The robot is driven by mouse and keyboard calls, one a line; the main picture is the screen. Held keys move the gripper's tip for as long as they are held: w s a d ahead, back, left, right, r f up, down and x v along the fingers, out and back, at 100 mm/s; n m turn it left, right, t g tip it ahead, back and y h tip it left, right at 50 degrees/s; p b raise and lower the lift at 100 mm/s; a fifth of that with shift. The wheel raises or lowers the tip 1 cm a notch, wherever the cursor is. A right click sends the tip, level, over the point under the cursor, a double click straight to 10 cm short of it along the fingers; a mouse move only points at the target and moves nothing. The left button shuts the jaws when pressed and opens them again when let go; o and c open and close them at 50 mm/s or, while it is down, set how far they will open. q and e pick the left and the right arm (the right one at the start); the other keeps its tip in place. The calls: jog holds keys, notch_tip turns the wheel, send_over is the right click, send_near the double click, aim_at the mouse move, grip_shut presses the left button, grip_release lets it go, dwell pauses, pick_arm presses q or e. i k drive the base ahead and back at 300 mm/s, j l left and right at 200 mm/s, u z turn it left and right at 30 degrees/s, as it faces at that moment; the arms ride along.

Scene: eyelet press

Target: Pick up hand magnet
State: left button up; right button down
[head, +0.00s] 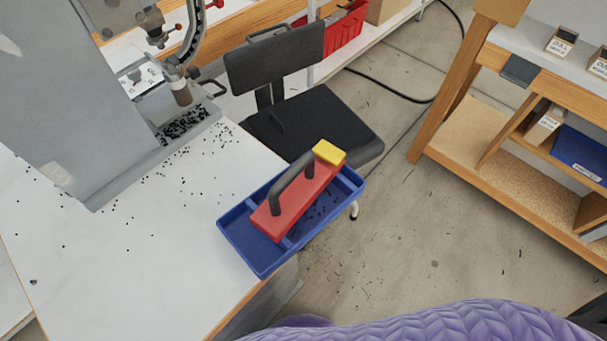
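The hand magnet (290,203) is a red bar with a dark arched handle (290,183) on top and a yellow block (329,152) at its far right end. It lies lengthwise in a blue tray (234,243), across the tray's divider, with its handle up. The tray is at the right corner of the white table (150,270), and its far end seems to reach past the table edge. Small black bits lie in the tray beside the magnet. Neither of my grippers is in view.
A grey press (80,90) with a bin of black bits (185,125) stands at the back left. Black bits are scattered on the table and floor. A black chair (315,120) stands close behind the tray. A wooden shelf bench (470,140) is at the right.

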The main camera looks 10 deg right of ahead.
aim_at(290, 196)
jog(key=k+j, duration=0.2)
jog(key=j, duration=0.2)
jog(key=k+j+z, duration=0.1)
jog(key=j, duration=0.25)
jog(key=k+j, duration=0.3)
jog(key=j, duration=0.1)
